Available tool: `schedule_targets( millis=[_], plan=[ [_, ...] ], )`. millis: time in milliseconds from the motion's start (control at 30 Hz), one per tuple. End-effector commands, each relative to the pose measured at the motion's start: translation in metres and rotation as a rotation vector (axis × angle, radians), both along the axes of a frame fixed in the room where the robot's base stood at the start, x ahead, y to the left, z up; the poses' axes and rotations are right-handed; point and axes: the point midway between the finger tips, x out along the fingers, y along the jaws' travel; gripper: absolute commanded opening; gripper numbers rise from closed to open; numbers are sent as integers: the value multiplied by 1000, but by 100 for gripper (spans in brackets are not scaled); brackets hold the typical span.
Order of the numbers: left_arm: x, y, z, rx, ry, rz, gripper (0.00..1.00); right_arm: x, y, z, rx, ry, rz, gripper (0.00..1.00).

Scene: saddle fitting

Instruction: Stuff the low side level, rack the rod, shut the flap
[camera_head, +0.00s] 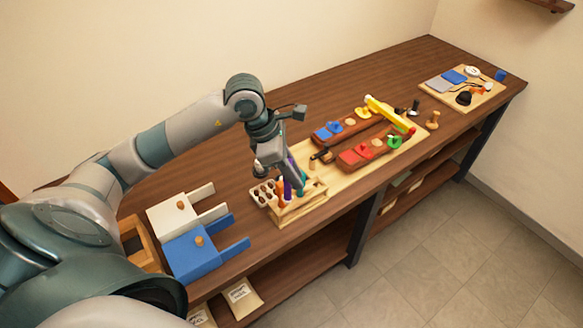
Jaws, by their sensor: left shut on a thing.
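My left gripper (288,177) reaches in from the left and points down over a wooden rack (291,212) at the front of the bench. It is shut on what looks like a purple rod (292,170), whose lower end is at the rack; I cannot tell if it is seated. Teal and orange handles stand in the rack close by. The saddle's two brown panels (372,155) lie on a pale board, with blue, yellow, red and green flaps with knobs. A yellow level bar (388,114) lies across the panels' far end. My right gripper is out of view.
A white box (172,215) and a blue box (190,255) with knobs stand at front left. A holder with dark round holes (263,192) is beside the rack. A board with small items (462,88) lies at the far right. The bench's back strip is clear.

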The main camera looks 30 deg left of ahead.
Motion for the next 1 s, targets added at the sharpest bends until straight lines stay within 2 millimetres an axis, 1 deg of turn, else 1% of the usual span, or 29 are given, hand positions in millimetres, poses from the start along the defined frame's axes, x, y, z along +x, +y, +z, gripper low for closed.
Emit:
schedule_targets(
  millis=[33, 167, 267, 367, 567, 700, 900, 1000],
  plan=[
    [-1, -3, -9, 0, 2, -37, 3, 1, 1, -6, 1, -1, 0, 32],
    [-5, -11, -24, -2, 0, -155, 3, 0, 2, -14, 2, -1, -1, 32],
    [-9, -19, -41, -2, 0, -279, 3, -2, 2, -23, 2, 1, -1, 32],
    [-16, -30, -63, -3, 1, -448, 3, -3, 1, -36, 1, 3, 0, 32],
    [-32, -51, -109, -4, 1, -853, 3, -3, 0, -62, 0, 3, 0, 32],
    [-45, -63, -141, -3, 0, -1155, 3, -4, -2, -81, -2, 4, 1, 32],
    [-65, -76, -187, -3, 1, -1609, 3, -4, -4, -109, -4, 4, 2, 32],
    [-74, -80, -206, -2, 1, -1814, 3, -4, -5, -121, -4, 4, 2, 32]
  ],
)
